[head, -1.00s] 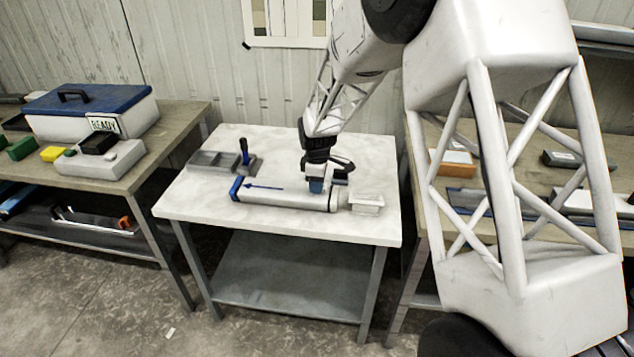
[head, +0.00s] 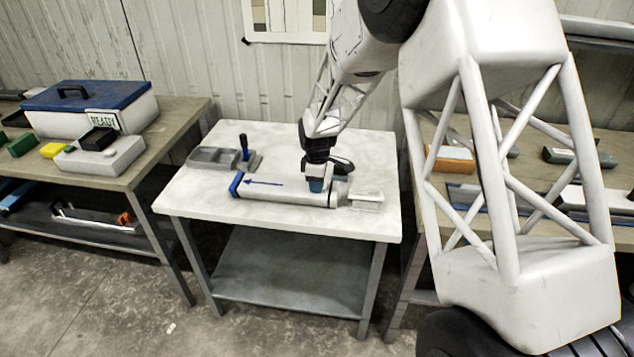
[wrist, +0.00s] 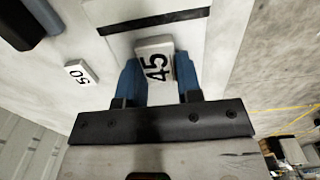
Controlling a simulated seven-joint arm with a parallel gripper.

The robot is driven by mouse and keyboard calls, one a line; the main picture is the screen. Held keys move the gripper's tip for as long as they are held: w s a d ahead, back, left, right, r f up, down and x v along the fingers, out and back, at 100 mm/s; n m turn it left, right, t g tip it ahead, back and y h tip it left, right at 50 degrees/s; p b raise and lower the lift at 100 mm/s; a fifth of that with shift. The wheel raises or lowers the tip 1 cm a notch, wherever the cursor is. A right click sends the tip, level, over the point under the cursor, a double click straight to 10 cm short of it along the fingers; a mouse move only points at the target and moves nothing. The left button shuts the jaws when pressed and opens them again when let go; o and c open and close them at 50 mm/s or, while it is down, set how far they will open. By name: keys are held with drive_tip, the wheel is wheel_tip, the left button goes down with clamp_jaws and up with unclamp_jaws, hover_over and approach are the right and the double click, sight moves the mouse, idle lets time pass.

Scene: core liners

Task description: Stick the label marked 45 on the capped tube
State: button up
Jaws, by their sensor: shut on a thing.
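The capped tube (head: 285,191) lies on its side on the white table, its blue cap (head: 236,184) at the left, a blue arrow along it and a dark band near its right end. My gripper (head: 316,187) is over the tube's right part, just left of that band. In the wrist view, its blue fingers (wrist: 160,80) are shut on the white label marked 45 (wrist: 154,65). The tube's pale surface with the dark band (wrist: 155,22) lies behind the label. I cannot tell whether the label touches the tube. In the head view the label is hidden.
Another label marked 50 (wrist: 81,73) lies beside the tube. A grey tray (head: 212,158) and an upright blue-handled tool (head: 244,150) stand at the table's back left. A pale block (head: 366,198) sits at the tube's right end. The table's front left is clear.

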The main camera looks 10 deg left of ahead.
drive_tip(key=o, duration=1.4)
drive_tip(key=shift+r, duration=0.1)
drive_tip(key=shift+r, duration=3.4)
